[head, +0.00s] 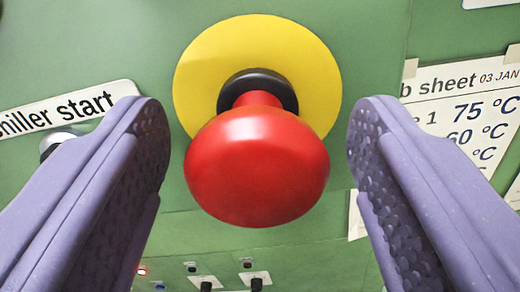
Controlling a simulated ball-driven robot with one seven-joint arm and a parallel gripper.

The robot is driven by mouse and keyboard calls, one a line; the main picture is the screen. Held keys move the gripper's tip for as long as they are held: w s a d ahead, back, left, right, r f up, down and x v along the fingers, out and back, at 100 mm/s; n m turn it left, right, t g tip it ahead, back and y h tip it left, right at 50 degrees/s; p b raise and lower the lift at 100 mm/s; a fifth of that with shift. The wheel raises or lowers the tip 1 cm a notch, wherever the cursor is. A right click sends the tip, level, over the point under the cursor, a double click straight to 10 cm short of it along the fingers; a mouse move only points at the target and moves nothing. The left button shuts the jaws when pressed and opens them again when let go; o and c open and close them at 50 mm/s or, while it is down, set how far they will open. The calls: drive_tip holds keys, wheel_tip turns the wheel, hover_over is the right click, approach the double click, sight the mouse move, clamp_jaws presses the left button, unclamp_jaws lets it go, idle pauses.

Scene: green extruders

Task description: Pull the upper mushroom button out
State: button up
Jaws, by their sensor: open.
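A red mushroom button (256,168) stands out from the green panel in the middle of the head view. Its black collar (258,84) sits on a round yellow plate (258,45). Part of the red stem shows between the collar and the cap. My gripper (257,135) is open, with one purple finger on each side of the red cap. A gap shows between each finger and the cap, and neither finger appears to touch it. Nothing is held.
A "chiller start" label (70,108) and a silvery round part (58,140) are at left, partly behind the left finger. Paper sheets (462,105) with temperatures are at right. Small switches (206,283) and a lit red lamp (142,270) are below.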

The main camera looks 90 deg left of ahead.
drive_tip(key=d+b, duration=0.1)
drive_tip(key=d, duration=0.7)
drive_tip(key=shift+s, duration=0.3)
drive_tip(key=shift+f, duration=0.1)
